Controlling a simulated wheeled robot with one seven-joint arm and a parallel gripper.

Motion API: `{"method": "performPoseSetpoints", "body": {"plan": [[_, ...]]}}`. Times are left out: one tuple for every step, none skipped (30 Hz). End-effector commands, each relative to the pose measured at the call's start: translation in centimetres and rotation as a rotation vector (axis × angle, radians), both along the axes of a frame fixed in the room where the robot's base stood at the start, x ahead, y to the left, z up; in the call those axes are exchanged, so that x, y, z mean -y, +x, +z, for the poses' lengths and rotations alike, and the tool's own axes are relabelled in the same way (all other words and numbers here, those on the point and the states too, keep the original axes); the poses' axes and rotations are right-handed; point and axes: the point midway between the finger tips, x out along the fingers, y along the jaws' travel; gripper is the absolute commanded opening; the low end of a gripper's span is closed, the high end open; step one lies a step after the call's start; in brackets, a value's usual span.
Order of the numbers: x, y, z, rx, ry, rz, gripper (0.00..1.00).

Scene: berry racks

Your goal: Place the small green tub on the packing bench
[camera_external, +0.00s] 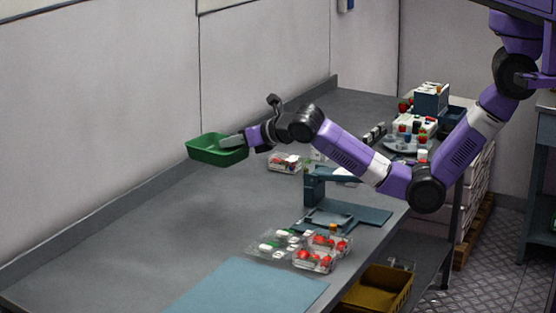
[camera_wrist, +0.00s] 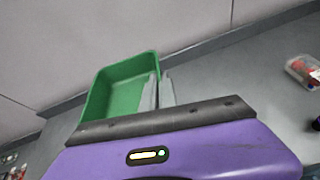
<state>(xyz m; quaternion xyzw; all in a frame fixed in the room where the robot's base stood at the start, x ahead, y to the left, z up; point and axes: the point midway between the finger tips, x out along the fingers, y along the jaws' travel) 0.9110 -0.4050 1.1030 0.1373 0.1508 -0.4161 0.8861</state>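The small green tub (camera_external: 217,151) is at the far left end of my arm, near the back wall. My gripper (camera_external: 233,142) is shut on its near rim, and the tub looks held above the grey packing bench (camera_external: 150,235). In the wrist view the tub (camera_wrist: 122,85) is tilted and looks empty, with its right wall between the two grey fingers of my gripper (camera_wrist: 158,84). The bench top (camera_wrist: 235,80) shows to the right there. The exact gap between tub and bench cannot be told.
Clear punnets of red fruit (camera_external: 320,252) stand near the bench's front edge, beside a blue mat (camera_external: 245,288) and a scale-like device (camera_external: 328,218). Another punnet (camera_external: 285,162) is below my wrist. More packed goods crowd the far right. The bench's left part is clear.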

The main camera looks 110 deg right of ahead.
Motion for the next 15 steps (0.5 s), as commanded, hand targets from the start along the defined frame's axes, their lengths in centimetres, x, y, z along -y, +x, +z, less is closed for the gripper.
{"method": "performPoseSetpoints", "body": {"plan": [[-2.0, 1.3, -0.2, 0.003, -0.002, 0.035, 0.00], [-3.2, 2.0, -0.1, 0.004, -0.003, 0.055, 0.00], [-4.9, 2.9, -0.1, 0.004, -0.003, 0.083, 0.00], [-6.3, 3.5, -0.1, 0.003, -0.003, 0.105, 0.00], [-7.6, 4.1, 0.0, 0.003, -0.002, 0.125, 0.00], [-9.5, 4.9, 0.1, 0.004, -0.003, 0.154, 0.00], [-10.9, 5.4, 0.1, 0.004, -0.003, 0.175, 0.00], [-12.3, 5.8, 0.1, 0.003, -0.002, 0.196, 0.00], [-14.2, 6.4, 0.2, 0.004, -0.002, 0.224, 0.00], [-15.7, 6.8, 0.3, 0.004, -0.002, 0.245, 0.00], [-17.0, 7.2, 0.3, 0.003, -0.002, 0.265, 0.00], [-19.0, 7.6, 0.4, 0.003, -0.002, 0.294, 0.00], [-20.5, 7.8, 0.4, 0.004, -0.003, 0.313, 0.00], [-21.9, 8.0, 0.5, 0.003, -0.002, 0.333, 0.00], [-23.8, 8.3, 0.5, 0.004, -0.002, 0.360, 0.00]]}}
